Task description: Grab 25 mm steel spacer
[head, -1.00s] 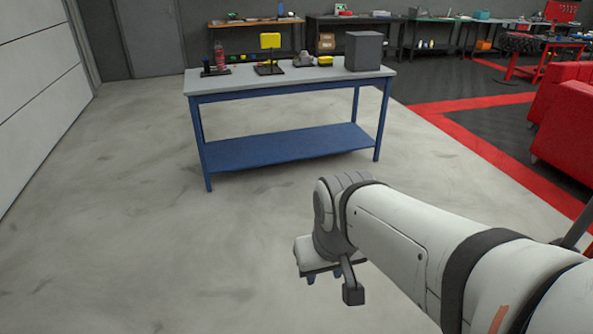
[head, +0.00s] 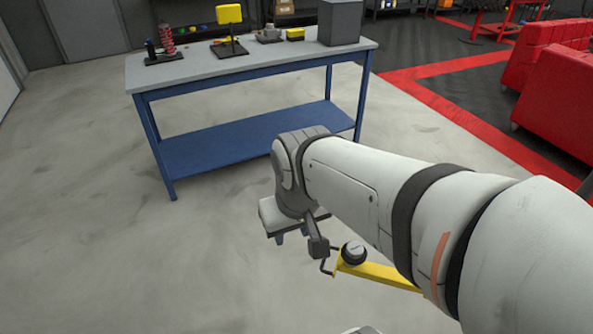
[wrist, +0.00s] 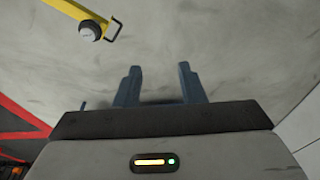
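I cannot make out a 25 mm steel spacer in either view. Small items stand on the grey-topped blue workbench (head: 200,75), too small to tell apart for certain. They include a red coil-spring part (head: 167,40) on a dark base and a grey metal piece (head: 268,33) on a dark plate. My gripper (wrist: 160,80) points down over bare floor in front of the bench. Its two blue-grey fingers are apart with nothing between them.
A yellow sign or screen (head: 229,15), a small yellow box (head: 295,34) and a dark grey box (head: 339,22) stand on the bench. A yellow bar with a round knob (head: 380,273) is low beside my arm. Red seats (head: 555,95) are at right. Floor at left is clear.

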